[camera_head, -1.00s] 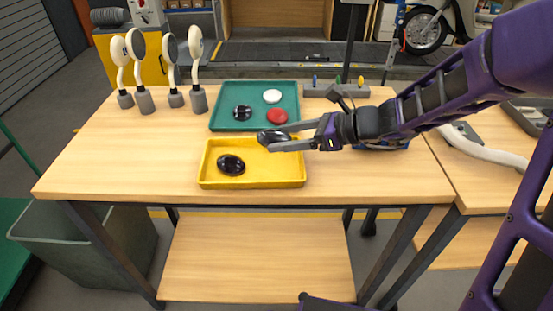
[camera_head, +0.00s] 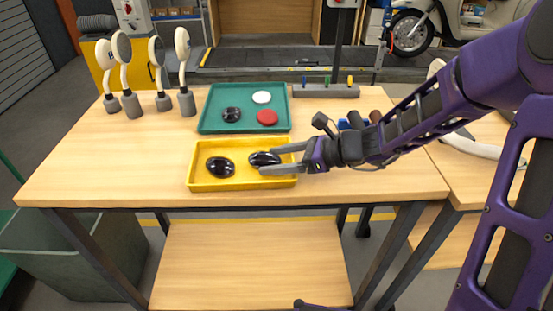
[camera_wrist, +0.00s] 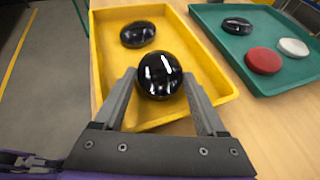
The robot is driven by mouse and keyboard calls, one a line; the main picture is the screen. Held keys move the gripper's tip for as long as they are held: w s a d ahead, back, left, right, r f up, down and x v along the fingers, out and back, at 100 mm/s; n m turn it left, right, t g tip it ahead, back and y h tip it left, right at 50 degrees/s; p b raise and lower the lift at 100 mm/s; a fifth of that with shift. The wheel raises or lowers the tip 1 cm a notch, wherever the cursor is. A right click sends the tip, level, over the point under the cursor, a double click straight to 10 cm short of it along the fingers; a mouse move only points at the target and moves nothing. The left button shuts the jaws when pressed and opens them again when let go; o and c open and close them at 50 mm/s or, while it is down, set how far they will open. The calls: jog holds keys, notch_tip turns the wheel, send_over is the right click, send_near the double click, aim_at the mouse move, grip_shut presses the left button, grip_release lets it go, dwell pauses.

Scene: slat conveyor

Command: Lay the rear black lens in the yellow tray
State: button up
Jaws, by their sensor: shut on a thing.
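My gripper (camera_head: 269,160) is shut on a glossy black lens (camera_head: 262,158), which is over the right part of the yellow tray (camera_head: 240,185). In the wrist view the held lens (camera_wrist: 160,75) sits between the two fingertips, inside the tray's outline. I cannot tell whether it touches the tray floor. Another black lens (camera_head: 220,166) lies in the left part of the tray; it also shows in the wrist view (camera_wrist: 138,34). A third black lens (camera_head: 232,115) lies in the green tray (camera_head: 208,128) behind.
The green tray also holds a white lens (camera_head: 262,97) and a red lens (camera_head: 267,117). Several round-headed stands (camera_head: 187,103) are at the back left. A grey block with coloured pegs (camera_head: 325,90) is at the back right. The wooden table's left front (camera_head: 110,165) is clear.

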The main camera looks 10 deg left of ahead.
jog(key=shift+s+d+f, duration=0.1)
jog(key=shift+s+f, duration=0.05)
jog(key=shift+f, duration=0.35)
jog(key=o, duration=1)
jog(key=shift+f, duration=0.15)
jog(key=shift+d, duration=0.1)
jog(key=p+v, duration=0.1)
jog(key=v, duration=0.3)
jog(key=r+p+v, duration=0.1)
jog(key=v, duration=0.3)
jog(key=p+v, duration=0.1)
jog(key=v, duration=0.3)
jog(key=shift+w+a+r, duration=0.2)
jog(key=shift+a+r, duration=0.15)
jog(key=shift+d, duration=0.2)
jog(key=shift+s, duration=0.1)
